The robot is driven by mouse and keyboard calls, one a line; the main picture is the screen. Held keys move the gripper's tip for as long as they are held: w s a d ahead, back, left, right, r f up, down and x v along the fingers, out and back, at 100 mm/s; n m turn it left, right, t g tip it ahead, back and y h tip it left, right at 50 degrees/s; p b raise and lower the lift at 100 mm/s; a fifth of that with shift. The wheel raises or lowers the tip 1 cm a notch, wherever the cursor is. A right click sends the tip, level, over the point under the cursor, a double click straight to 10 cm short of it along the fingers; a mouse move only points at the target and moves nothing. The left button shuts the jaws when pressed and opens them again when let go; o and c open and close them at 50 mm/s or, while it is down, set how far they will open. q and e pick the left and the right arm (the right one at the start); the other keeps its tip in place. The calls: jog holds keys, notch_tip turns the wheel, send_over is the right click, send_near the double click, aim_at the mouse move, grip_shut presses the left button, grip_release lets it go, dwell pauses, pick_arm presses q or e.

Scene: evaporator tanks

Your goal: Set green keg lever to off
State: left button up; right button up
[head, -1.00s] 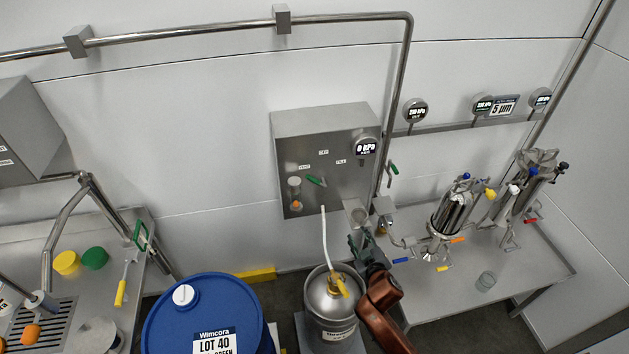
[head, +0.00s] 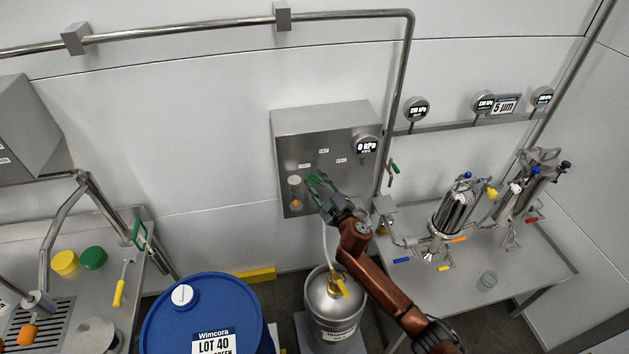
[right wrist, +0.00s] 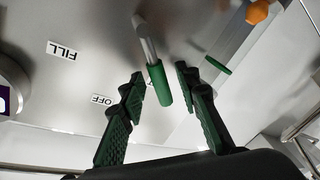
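The green keg lever (right wrist: 158,84) sticks out from the face of the steel panel box (head: 350,195) above the keg. In the head view my gripper mostly covers it. In the right wrist view its green grip lies between the two fingers of my right gripper (right wrist: 160,80), with a gap on each side. The right gripper (head: 317,190) is open at the panel. The OFF label (right wrist: 102,99) is beside the left finger in the wrist view, and the FILL label (right wrist: 62,50) is farther left. My left gripper is not in view.
A steel keg (head: 332,307) with a yellow-handled coupler stands below the panel, and a white hose (head: 327,240) rises from it. A pressure gauge (head: 366,146) sits at the panel's upper right. A blue drum (head: 205,312) stands to the left, a filter table (head: 520,265) to the right.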

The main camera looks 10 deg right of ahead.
jog(key=shift+w+a, duration=0.15)
jog(key=shift+w, duration=0.3)
jog(key=shift+c, duration=0.2)
grip_shut()
